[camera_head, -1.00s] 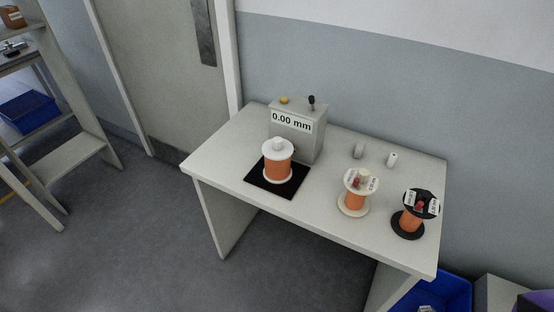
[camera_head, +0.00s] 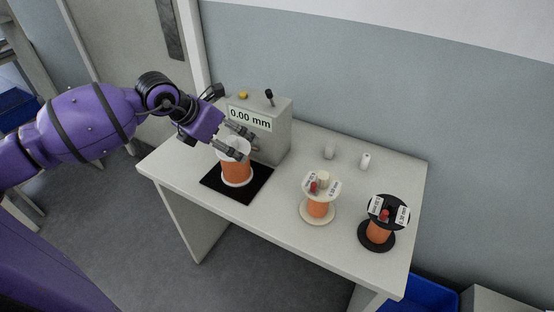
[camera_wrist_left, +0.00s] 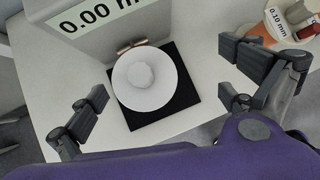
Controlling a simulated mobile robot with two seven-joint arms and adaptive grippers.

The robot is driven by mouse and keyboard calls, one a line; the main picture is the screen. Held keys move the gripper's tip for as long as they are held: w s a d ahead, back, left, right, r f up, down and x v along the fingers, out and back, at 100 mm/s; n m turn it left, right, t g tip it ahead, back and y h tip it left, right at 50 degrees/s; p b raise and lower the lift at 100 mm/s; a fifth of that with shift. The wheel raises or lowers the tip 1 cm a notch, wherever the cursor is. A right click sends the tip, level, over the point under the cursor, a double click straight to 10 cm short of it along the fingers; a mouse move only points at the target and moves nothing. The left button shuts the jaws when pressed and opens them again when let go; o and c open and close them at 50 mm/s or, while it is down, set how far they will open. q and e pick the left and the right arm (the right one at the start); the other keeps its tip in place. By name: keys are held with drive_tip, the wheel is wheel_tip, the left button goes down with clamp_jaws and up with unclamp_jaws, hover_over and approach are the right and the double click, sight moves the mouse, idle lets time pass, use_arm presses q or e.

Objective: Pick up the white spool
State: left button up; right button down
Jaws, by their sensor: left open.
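The white spool (camera_head: 236,172), wound with orange wire, stands upright on a black mat (camera_head: 258,184) on the table. In the left wrist view its round white top (camera_wrist_left: 146,80) with a raised hub faces me. My left gripper (camera_head: 243,143) is open and empty at the spool's top, hiding part of it in the head view. In the left wrist view the spool's top lies between the spread fingers (camera_wrist_left: 165,95), apart from both. My right gripper is not in view.
A grey gauge box (camera_head: 270,137) reading 0.00 mm stands close behind the spool. A cream spool (camera_head: 318,207) and a black spool (camera_head: 380,230) stand to the right on the table (camera_head: 285,240).

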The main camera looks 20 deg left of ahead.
sight(223, 154)
use_arm(q)
drive_tip(key=shift+s+a+f+g+y, duration=0.25)
drive_tip(key=shift+a+f+y, duration=0.15)
drive_tip(key=shift+a, duration=0.2)
drive_tip(key=shift+s+a+f+g+y, duration=0.2)
drive_tip(key=shift+a+f+y, duration=0.1)
drive_tip(key=shift+a+f, duration=0.4)
drive_tip(key=shift+f, duration=0.15)
drive_tip(key=x, duration=0.7)
drive_tip(key=shift+w+r, duration=0.15)
drive_tip(key=c, duration=2)
drive_tip(key=shift+w+r, duration=0.1)
drive_tip(key=shift+r, duration=0.1)
drive_tip(key=shift+c, duration=0.8)
drive_tip(key=shift+r, duration=0.1)
